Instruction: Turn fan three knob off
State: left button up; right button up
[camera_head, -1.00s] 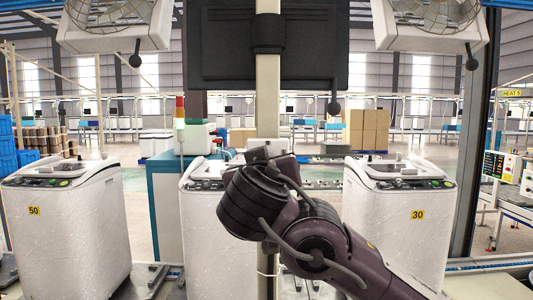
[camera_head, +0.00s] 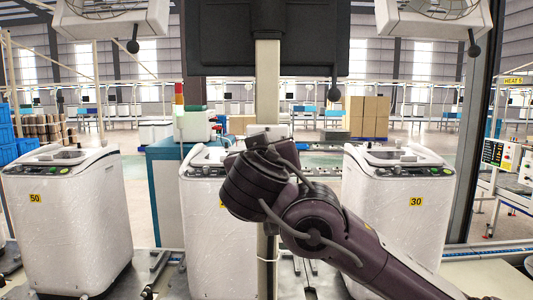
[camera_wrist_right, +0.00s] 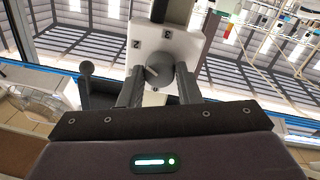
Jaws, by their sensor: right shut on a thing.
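In the right wrist view a round grey knob (camera_wrist_right: 158,72) sits on a white switch box (camera_wrist_right: 185,48) with small dark marks around it, too small to read surely. My right gripper (camera_wrist_right: 157,78) is shut on this knob, one dark finger on each side. In the head view my right arm reaches in from the lower right to the pale pole (camera_head: 268,90), and its wrist hides the knob and most of the box. The frames do not show which fan the knob belongs to. My left gripper is not in view.
Two fans, left (camera_head: 112,12) and right (camera_head: 432,12), hang at the top edge. A dark monitor (camera_head: 265,40) is on the pole. White washing machines stand at left (camera_head: 65,220), middle (camera_head: 215,230) and right (camera_head: 395,215). A teal cabinet (camera_head: 165,190) stands behind the middle one.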

jog(key=shift+d+f+n+t+y+b, duration=0.15)
jog(key=shift+n+y+b, duration=0.3)
jog(key=shift+n+b, duration=3.8)
jog(key=shift+a+f+n+t+y+b, duration=0.15)
jog(key=shift+n+y+b, duration=0.25)
jog(key=shift+n, duration=7.75)
jog(key=shift+d, duration=0.1)
jog(key=o, duration=1)
jog(key=shift+r, duration=0.1)
jog(key=shift+c, duration=0.2)
